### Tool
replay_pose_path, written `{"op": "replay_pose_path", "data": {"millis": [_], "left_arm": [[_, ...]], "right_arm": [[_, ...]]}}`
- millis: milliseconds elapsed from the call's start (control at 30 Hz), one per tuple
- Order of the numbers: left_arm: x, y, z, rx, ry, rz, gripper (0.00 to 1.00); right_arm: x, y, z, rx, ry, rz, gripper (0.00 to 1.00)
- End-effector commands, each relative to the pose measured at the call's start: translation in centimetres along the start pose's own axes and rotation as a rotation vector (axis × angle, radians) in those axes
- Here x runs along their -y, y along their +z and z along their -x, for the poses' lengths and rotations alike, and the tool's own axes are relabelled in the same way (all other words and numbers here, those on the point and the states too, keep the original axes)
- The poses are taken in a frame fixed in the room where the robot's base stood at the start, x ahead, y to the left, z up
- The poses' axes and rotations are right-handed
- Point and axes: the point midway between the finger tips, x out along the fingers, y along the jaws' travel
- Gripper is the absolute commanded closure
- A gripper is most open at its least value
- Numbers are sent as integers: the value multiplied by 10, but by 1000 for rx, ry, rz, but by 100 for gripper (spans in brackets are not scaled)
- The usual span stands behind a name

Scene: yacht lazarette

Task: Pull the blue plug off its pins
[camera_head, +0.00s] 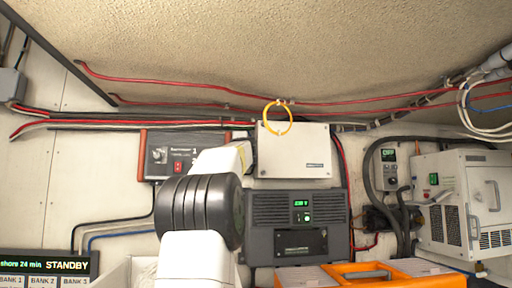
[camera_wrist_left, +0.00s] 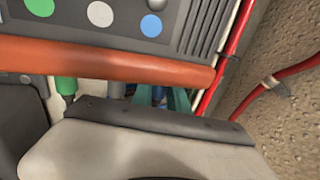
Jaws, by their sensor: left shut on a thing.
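A dark charger box (camera_head: 182,152) with orange side bars hangs on the wall in the head view. In the left wrist view its face has green, white and blue round marks (camera_wrist_left: 151,26) above an orange bar (camera_wrist_left: 120,62). The blue plug (camera_wrist_left: 158,93) shows only as a small patch below the bar, under the blue mark. My left gripper (camera_wrist_left: 147,97) is at the blue plug, its teal fingers on either side and shut on it. Its palm hides most of the plug, and any pins are hidden. In the head view my own arm hides this gripper. My right gripper is not in view.
A green plug (camera_wrist_left: 65,84) sits left of my gripper. Red cables (camera_wrist_left: 232,60) run at its right. A white box (camera_head: 293,150), a dark unit with a green display (camera_head: 297,222) and an orange toolbox (camera_head: 375,275) stand nearby.

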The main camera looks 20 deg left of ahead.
Motion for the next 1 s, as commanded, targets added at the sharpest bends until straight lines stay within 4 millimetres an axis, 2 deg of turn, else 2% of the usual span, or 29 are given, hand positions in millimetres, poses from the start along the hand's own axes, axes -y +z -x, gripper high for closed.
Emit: {"op": "replay_pose_path", "data": {"millis": [367,1000], "left_arm": [[-2,-1,0,0,4,-1,100],[-2,-16,0,-4,3,-1,100]], "right_arm": [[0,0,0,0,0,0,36],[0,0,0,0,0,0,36]]}}
